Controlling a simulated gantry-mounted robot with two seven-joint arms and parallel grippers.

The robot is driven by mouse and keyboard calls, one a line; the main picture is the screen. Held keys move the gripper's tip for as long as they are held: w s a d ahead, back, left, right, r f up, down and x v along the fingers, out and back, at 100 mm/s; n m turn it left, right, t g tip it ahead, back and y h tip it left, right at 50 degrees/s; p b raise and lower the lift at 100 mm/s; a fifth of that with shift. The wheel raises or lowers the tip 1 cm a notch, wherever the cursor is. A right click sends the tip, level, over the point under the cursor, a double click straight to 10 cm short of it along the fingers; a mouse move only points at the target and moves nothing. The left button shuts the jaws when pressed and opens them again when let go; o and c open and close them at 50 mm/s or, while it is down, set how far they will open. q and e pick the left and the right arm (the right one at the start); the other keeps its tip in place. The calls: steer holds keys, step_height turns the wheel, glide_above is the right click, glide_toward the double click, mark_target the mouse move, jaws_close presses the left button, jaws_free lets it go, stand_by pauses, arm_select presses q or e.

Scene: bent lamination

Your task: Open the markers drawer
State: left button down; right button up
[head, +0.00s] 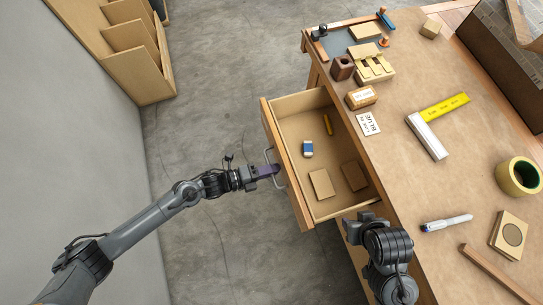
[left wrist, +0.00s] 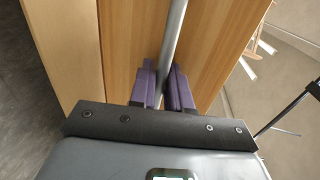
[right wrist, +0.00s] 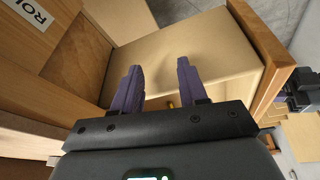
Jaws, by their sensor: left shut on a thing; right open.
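The drawer (head: 287,175) stands pulled out from the left side of the workbench in the head view.
The workbench top (head: 400,165) holds a yellow-bladed square (head: 430,135), a "BLUE" card (head: 367,124), a blue-white marker (head: 446,222), a tape roll (head: 518,177) and wooden blocks. Open floor (head: 210,130) lies left of the drawer. A wooden rack (head: 125,45) stands at the upper left.

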stand_by(0.3)
arm_select(q)
steer(key=c, duration=1.3)
jaws_free()
steer(key=shift+c, duration=0.2)
steer(key=p+v, duration=0.1)
steer(key=v, duration=1)
